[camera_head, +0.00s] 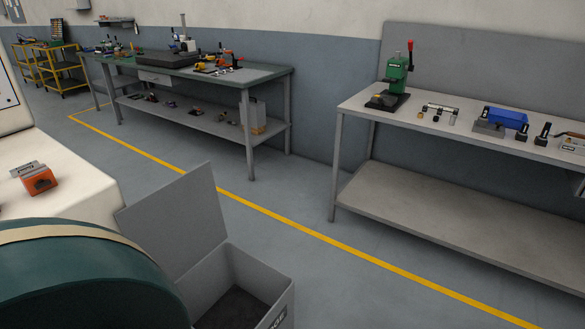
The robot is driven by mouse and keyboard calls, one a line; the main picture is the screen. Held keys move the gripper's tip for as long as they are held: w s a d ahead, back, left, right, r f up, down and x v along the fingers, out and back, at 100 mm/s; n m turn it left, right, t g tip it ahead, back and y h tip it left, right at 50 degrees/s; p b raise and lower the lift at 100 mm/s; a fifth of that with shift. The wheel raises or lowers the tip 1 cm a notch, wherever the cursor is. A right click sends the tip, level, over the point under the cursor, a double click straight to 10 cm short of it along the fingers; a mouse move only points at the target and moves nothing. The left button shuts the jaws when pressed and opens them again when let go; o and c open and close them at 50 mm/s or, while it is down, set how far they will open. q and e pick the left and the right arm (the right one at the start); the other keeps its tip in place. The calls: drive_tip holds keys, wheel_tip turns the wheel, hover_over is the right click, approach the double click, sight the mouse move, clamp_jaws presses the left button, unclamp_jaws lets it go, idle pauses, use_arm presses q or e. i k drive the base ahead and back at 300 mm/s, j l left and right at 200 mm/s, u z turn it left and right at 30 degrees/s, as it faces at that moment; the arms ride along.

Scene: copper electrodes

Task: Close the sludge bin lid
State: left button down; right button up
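The sludge bin (273,282) is a grey open-topped box at the bottom centre of the head view, with dark material at its bottom. Part of a dark label shows on its side at the frame edge. Its grey lid (178,222) stands open, tilted up on the bin's left side. The lower left of the bin is hidden behind a dark green rounded body. Neither of my grippers shows in this view.
The dark green rounded body (80,280) with a tan band stands left of the bin. A pale machine surface (75,190) holds an orange block (39,180). Workbenches (350,104) stand beyond a yellow floor line (300,222). Floor right of the bin is clear.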

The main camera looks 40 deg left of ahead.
sight(178, 223)
drive_tip(key=i+l+z, duration=0.1)
drive_tip(key=i, duration=0.4)
drive_tip(key=i+l+z, duration=0.15)
drive_tip(key=i, duration=0.35)
drive_tip(key=i+j+u, duration=0.1)
drive_tip(key=i+u, duration=0.7)
drive_tip(key=i+l+u, duration=0.2)
drive_tip(key=i+u, duration=0.2)
drive_tip(key=i+j+u, duration=0.15)
drive_tip(key=i+u, duration=0.7)
drive_tip(key=i+l+u, duration=0.1)
drive_tip(key=i+u, duration=0.2)
drive_tip(key=u, duration=0.15)
drive_tip(key=i+j+u, duration=0.1)
drive_tip(key=i+u, duration=0.2)
drive_tip(key=i, duration=1.2)
drive_tip(key=i+l, duration=0.15)
drive_tip(key=i, duration=0.5)
drive_tip(key=i+l+u, duration=0.1)
drive_tip(key=i, duration=0.55)
drive_tip(key=u, duration=3.6)
drive_tip(key=i+j+u, duration=0.1)
drive_tip(key=u, duration=0.35)
